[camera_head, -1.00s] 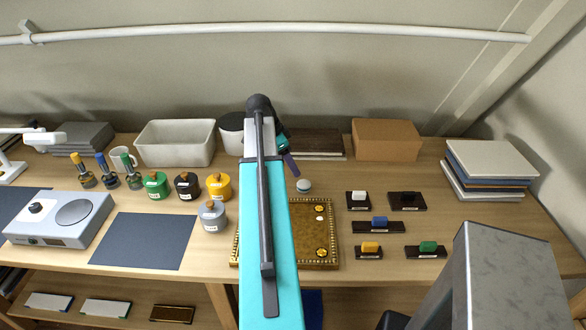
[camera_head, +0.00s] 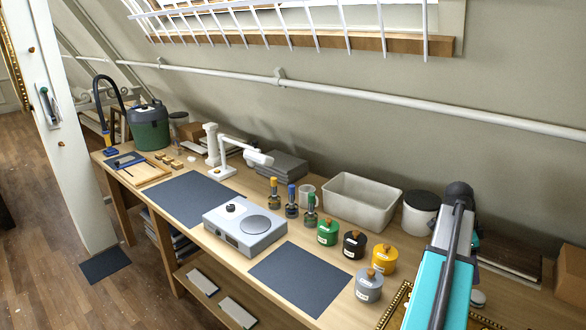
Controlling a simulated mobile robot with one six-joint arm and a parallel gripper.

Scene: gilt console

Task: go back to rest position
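My arm (camera_head: 440,280), teal with a grey upper link and a dark rounded joint at its top, rises at the right of the head view over the workbench. My gripper is almost wholly hidden behind the arm; only a small dark part shows at the arm's right side. I cannot see its fingertips or whether it holds anything. The gilt panel (camera_head: 395,308) lies at the bottom right, partly covered by my arm.
Grey, yellow, black and green lidded pots (camera_head: 369,285) stand left of my arm. A white bin (camera_head: 362,203) and a white dark-lidded canister (camera_head: 420,212) stand behind. A dark mat (camera_head: 300,277), a hotplate device (camera_head: 245,231) and a white desk lamp (camera_head: 212,150) lie further left. Floor (camera_head: 60,200) is open at left.

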